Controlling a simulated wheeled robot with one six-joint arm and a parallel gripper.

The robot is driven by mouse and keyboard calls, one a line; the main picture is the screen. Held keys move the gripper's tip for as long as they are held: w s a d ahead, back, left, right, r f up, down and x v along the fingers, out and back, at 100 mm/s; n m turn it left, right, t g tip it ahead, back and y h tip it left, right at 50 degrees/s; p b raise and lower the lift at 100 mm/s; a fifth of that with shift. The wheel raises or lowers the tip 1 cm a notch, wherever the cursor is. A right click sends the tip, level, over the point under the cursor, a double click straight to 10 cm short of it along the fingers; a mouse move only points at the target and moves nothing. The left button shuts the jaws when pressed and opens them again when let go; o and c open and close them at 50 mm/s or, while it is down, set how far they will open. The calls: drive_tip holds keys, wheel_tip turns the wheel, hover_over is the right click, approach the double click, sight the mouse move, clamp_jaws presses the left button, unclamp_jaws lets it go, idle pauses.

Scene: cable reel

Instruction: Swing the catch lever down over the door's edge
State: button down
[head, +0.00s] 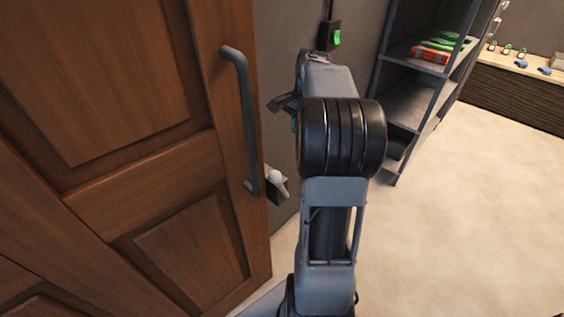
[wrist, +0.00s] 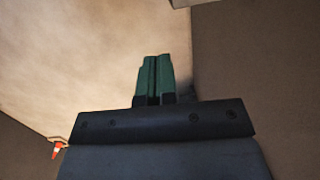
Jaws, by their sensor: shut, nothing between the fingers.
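The brown wooden door (head: 125,185) fills the left of the head view, with a long grey bar handle (head: 246,115). Beside its right edge, low on the wall, the catch lever (head: 275,177) shows as a pale round knob on a small dark mount. Whether the lever overlaps the door's edge is hard to tell. My gripper (wrist: 154,79) is shut and empty, its two green fingers together in the wrist view. In the head view it is mostly hidden behind my wrist, above and to the right of the lever. No clear lever shows in the wrist view.
A green switch (head: 337,38) is on the wall above my arm. A grey shelf rack (head: 408,100) with coloured packs stands to the right, and a counter (head: 515,90) is behind it. The floor at right is clear. A small orange cone (wrist: 57,151) shows in the wrist view.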

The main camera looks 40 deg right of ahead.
drive_tip(key=shift+a, duration=0.1)
drive_tip(key=a+f, duration=0.5)
drive_tip(key=f, duration=0.7)
drive_tip(key=shift+w, duration=0.3)
drive_tip(key=shift+d, duration=0.1)
